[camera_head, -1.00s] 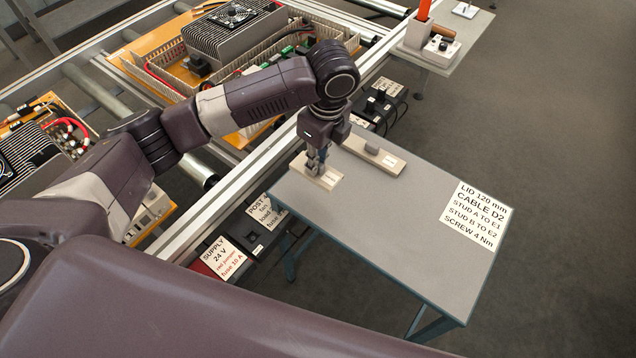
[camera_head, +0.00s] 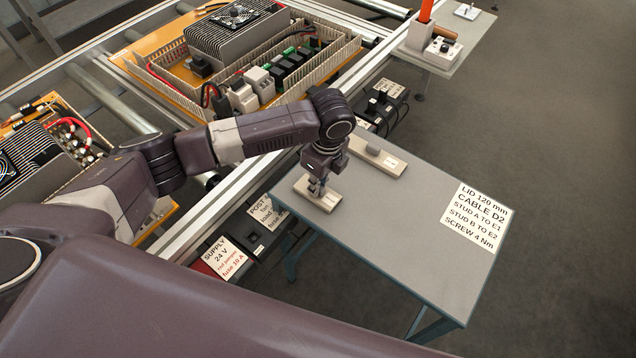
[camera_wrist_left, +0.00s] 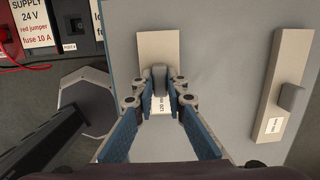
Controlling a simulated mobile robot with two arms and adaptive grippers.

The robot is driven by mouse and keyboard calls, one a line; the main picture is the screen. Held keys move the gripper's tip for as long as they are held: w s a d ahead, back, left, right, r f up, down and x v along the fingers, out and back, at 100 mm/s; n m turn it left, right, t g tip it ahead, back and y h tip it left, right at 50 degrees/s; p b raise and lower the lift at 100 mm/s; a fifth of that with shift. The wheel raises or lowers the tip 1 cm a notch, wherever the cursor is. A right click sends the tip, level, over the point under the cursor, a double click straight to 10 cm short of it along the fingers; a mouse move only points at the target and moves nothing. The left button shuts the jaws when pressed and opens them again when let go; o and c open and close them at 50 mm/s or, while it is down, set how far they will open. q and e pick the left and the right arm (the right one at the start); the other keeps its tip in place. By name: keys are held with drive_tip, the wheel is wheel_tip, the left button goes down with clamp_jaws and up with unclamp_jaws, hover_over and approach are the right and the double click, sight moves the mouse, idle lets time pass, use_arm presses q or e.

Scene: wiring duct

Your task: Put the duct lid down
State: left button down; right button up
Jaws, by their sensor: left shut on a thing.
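The duct lid (camera_head: 326,203) is a short pale beige strip with a "120 mm" label and a grey knob. It lies flat at the left corner of the grey table (camera_head: 400,235); I cannot tell whether it touches the top. My left gripper (camera_head: 317,187) points down over it, with its fingers on the knob. In the left wrist view the lid (camera_wrist_left: 158,48) shows beyond the fingers, and the gripper (camera_wrist_left: 159,90) is shut on its knob. The fingers hide part of the lid and label. My right gripper is not in view.
A longer beige lid (camera_head: 390,165) with a grey knob lies close by on the right. A label sheet (camera_head: 477,215) lies at the table's right side. Black boxes (camera_head: 262,228) stand off the table's left edge. The table's middle and front are clear.

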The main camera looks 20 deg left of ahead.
sight(323, 189)
use_arm(q)
drive_tip(key=c, duration=1.9)
unclamp_jaws()
drive_tip(key=shift+c, duration=0.2)
wheel_tip(323, 189, up, 12)
drive_tip(key=d, duration=0.1)
drive_tip(key=shift+s+d+b, duration=0.25)
drive_tip(key=shift+b, duration=0.15)
